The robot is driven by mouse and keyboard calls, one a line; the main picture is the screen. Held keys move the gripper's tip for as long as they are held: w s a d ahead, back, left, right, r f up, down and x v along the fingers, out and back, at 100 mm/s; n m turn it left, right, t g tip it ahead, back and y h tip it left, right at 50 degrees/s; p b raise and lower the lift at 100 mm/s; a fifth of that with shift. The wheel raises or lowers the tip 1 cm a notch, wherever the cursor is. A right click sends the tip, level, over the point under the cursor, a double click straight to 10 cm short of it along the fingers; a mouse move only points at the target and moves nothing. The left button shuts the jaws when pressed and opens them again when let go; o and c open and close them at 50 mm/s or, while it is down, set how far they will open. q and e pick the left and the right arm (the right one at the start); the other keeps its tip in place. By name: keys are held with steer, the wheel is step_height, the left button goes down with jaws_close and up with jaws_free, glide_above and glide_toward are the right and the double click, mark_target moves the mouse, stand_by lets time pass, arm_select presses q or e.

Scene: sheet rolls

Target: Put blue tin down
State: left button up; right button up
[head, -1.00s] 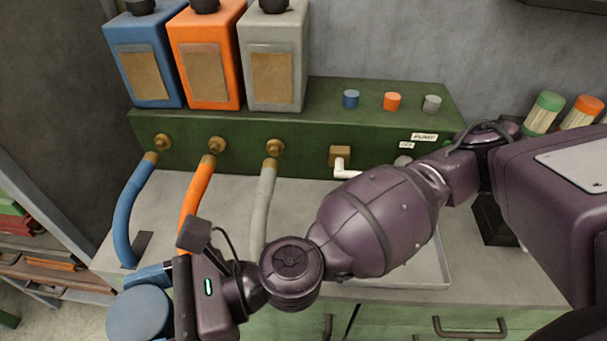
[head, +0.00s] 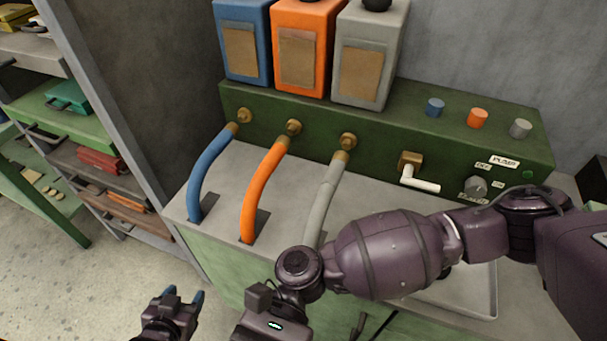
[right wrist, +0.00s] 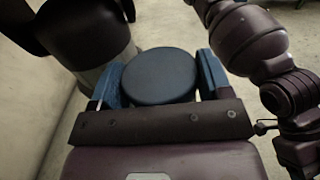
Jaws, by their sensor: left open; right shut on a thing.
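The blue tin (right wrist: 160,78) is a round, dark blue, flat-topped thing in the right wrist view. My right gripper (right wrist: 159,70) is shut on it, with one blue finger against each side. In the head view my right arm reaches across from the right, and its fingers and the tin are below the frame. My left gripper (head: 182,297) is open and empty at the lower left of the head view, over the floor. What lies under the tin is hidden.
A grey-topped green counter (head: 190,205) carries the green pump box (head: 380,125), with blue (head: 208,172), orange (head: 264,190) and grey (head: 327,197) hoses. A grey tray (head: 480,300) is partly behind my right arm. Shelves (head: 120,185) stand at left; open floor (head: 80,285) lies before them.

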steer(key=w+d+f+n+t+h+p, duration=0.1)
steer(key=w+d+f+n+t+h, duration=0.2)
steer(key=d+n+h, duration=0.6)
steer(key=w+d+f+n+t+h+p, duration=0.1)
steer(key=w+d+f+n+t+h, duration=0.2)
steer(key=d+h, duration=0.85)
steer(key=w+d+r+n+t+h+p, duration=0.1)
steer(key=w+d+r+n+t, duration=0.3)
steer(key=w+d+r, duration=0.45)
steer(key=w+d+r+n+t+h+p, duration=0.1)
steer(key=w+d+r+n+t+h, duration=0.15)
steer(key=w+d+r, duration=0.6)
steer(key=b, duration=0.2)
glide_above(468, 291)
step_height(468, 291, down, 17)
arm_select(q)
steer(key=shift+s+a+f+b, duration=0.15)
steer(key=shift+s+f+b, duration=0.05)
steer(key=shift+s+b, duration=0.4)
arm_select(e)
steer(key=shift+n+t+y, duration=0.35)
steer(key=shift+t+y, duration=0.05)
steer(key=shift+t, duration=0.05)
steer(key=shift+d+f, duration=0.1)
steer(key=shift+f, duration=2.6)
steer(key=shift+s, duration=0.1)
